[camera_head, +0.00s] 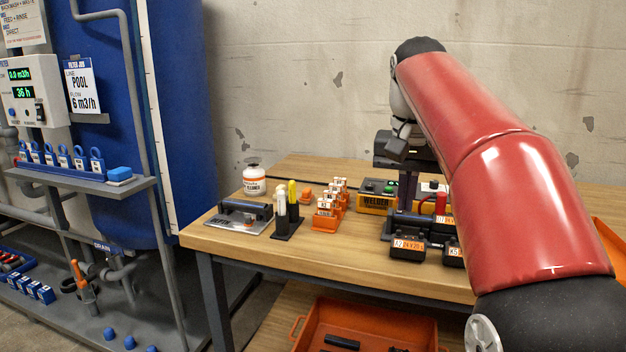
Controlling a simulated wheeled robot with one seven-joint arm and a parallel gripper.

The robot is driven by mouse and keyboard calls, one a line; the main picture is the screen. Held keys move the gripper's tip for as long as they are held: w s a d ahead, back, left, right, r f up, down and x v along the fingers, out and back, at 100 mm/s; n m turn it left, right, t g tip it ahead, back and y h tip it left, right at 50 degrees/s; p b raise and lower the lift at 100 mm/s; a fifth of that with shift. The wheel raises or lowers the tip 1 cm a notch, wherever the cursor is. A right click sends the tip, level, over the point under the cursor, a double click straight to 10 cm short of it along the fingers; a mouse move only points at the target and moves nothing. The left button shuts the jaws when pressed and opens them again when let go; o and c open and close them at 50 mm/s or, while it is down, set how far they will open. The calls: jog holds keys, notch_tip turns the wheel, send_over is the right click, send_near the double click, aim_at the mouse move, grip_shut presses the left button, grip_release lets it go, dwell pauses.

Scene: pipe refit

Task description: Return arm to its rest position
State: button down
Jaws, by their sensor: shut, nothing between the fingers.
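My red arm reaches from the lower right up over the workbench (330,265), bends at a dark joint near the wall, and points down from there. My gripper (398,149) is small and dark in this view, at the end of the pale wrist, above the back of the bench near the welder (376,203). It is shut and holds nothing that I can see. The forearm hides part of the bench's right side, and the fingertips are hard to make out against the dark equipment behind.
Black battery packs (408,244) stand at the bench's right. Orange holders (327,215), upright markers (281,200) and a white bottle (254,180) stand further left. An orange tray (375,318) lies below. A blue tank (180,120) with pipes is at left.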

jog(key=s+f+n+t, duration=0.3)
jog(key=s+f, duration=1.8)
jog(key=f, duration=0.1)
jog(key=shift+s+n+t+y, duration=0.25)
jog(key=shift+n+t+y, duration=0.05)
jog(key=shift+t, duration=0.1)
dwell(0.6)
